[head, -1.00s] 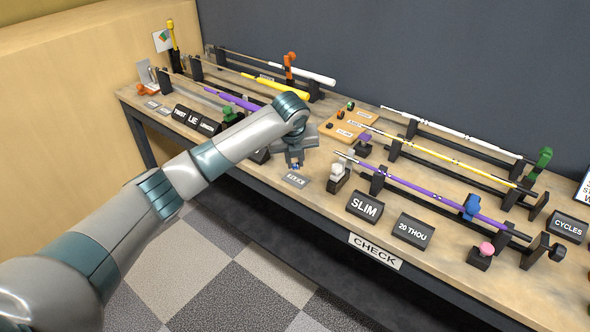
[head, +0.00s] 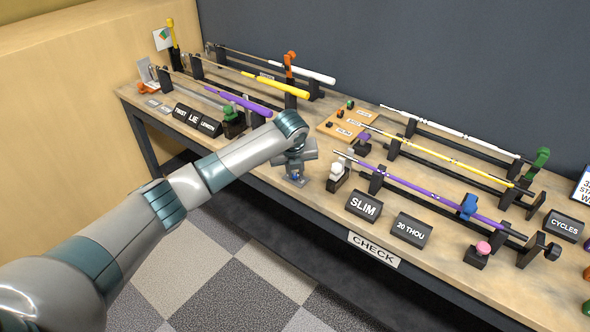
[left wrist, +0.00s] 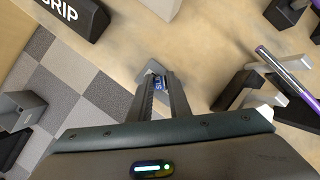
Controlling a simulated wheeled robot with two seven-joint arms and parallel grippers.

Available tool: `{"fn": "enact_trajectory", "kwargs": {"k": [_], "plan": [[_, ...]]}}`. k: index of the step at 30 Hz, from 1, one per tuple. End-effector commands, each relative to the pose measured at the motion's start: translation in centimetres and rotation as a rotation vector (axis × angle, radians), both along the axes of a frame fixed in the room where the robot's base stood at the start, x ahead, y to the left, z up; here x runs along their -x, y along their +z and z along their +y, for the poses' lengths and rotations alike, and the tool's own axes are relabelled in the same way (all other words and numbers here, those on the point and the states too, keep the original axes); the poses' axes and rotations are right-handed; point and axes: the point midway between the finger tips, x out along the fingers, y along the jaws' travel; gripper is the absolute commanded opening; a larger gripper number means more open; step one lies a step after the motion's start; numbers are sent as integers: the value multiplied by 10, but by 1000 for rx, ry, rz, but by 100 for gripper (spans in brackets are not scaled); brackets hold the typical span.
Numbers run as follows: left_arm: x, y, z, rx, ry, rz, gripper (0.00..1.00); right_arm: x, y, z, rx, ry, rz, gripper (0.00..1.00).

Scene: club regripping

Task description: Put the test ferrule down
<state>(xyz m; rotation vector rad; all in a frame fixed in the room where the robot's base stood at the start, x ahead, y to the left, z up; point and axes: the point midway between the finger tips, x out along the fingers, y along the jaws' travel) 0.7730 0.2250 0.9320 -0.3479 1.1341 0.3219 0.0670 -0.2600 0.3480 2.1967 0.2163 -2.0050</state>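The test ferrule is a small blue piece (left wrist: 159,81) between the fingertips of my left gripper (left wrist: 160,85) in the left wrist view. The fingers appear to rest against it on both sides. In the head view the gripper (head: 295,175) hangs over a small grey label plate (head: 292,182) near the bench's front edge. The plate also shows beyond the fingertips in the left wrist view (left wrist: 152,69). I cannot tell whether the ferrule touches the plate. My right gripper is in neither view.
A small dark stand with a white top (head: 338,176) is close right of the gripper. The SLIM block (head: 364,205) and racked clubs, including a purple one (head: 425,190), lie farther right. A wooden board (head: 347,123) is behind. Bare bench top lies between gripper and board.

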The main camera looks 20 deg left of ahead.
Motion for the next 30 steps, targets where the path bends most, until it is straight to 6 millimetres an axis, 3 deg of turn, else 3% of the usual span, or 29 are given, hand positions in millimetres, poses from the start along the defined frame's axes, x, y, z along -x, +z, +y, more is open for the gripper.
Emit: {"fn": "enact_trajectory", "kwargs": {"k": [1, 2, 17, 30], "plan": [[0, 0, 0, -1, 0, 0, 29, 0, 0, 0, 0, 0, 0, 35], [0, 0, 0, -1, 0, 0, 35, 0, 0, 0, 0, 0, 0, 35], [2, 7, 0, -1, -1, -1, 35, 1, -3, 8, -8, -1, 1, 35], [27, 70, -5, 0, -1, -3, 35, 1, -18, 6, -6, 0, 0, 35]]}}
